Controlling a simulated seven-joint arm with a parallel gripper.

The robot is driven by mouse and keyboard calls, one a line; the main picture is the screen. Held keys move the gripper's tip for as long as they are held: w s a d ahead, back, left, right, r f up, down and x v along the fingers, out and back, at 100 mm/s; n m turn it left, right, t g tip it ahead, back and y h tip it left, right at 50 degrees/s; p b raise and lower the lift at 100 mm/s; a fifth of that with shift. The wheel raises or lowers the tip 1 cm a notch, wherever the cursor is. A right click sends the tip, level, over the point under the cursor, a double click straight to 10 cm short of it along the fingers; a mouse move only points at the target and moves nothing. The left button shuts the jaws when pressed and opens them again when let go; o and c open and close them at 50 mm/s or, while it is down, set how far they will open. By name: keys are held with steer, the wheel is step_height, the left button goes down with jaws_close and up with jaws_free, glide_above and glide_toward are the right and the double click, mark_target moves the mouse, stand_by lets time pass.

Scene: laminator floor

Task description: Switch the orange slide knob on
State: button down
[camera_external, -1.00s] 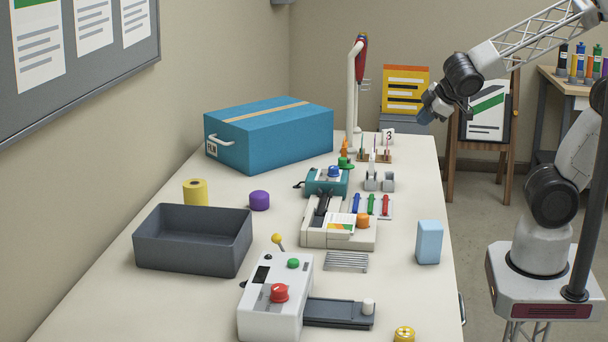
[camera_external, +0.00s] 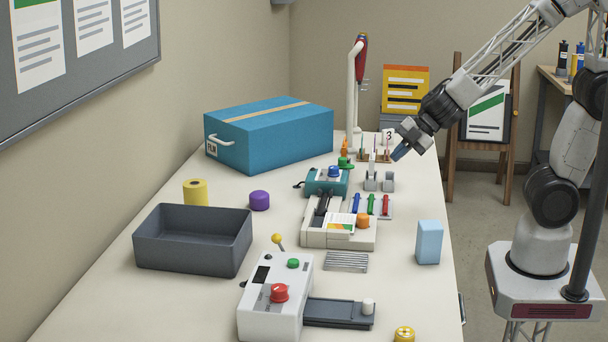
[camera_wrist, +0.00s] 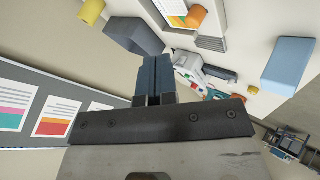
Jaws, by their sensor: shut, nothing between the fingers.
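An orange knob (camera_external: 363,220) sits on the right part of a white machine (camera_external: 318,239) in the middle of the table. In the wrist view the orange knob (camera_wrist: 196,16) is near the top edge, beside a colourful sheet. I cannot tell which way its slide is set. My gripper (camera_external: 399,154) is up in the air beyond and to the right of the machine, well apart from the knob. Its dark blue fingers (camera_wrist: 154,78) are together and empty in the wrist view.
A light blue block (camera_external: 429,242) stands right of the machine. Blue, green and red sliders (camera_external: 371,204) lie just behind the knob. A white control box (camera_external: 272,300) with a red knob is in front, a grey bin (camera_external: 190,262) at left. The right table edge is mostly clear.

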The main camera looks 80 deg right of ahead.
mark_target(363, 220)
steer(key=s+a+f+n+g+y, duration=0.2)
steer(key=s+a+f+n+g, duration=0.1)
steer(key=a+f+n, duration=0.1)
steer(key=shift+s+f+g, duration=0.2)
steer(key=shift+f+g, duration=0.1)
steer(key=shift+f, duration=0.3)
steer(key=shift+a, duration=0.1)
steer(key=shift+x, duration=4.85)
steer(key=shift+w+a+f, duration=0.1)
steer(key=shift+w+a, duration=0.15)
steer(key=shift+w, duration=0.75)
steer(key=shift+w+a, duration=0.2)
steer(key=shift+w, duration=0.75)
steer(key=shift+w, duration=0.1)
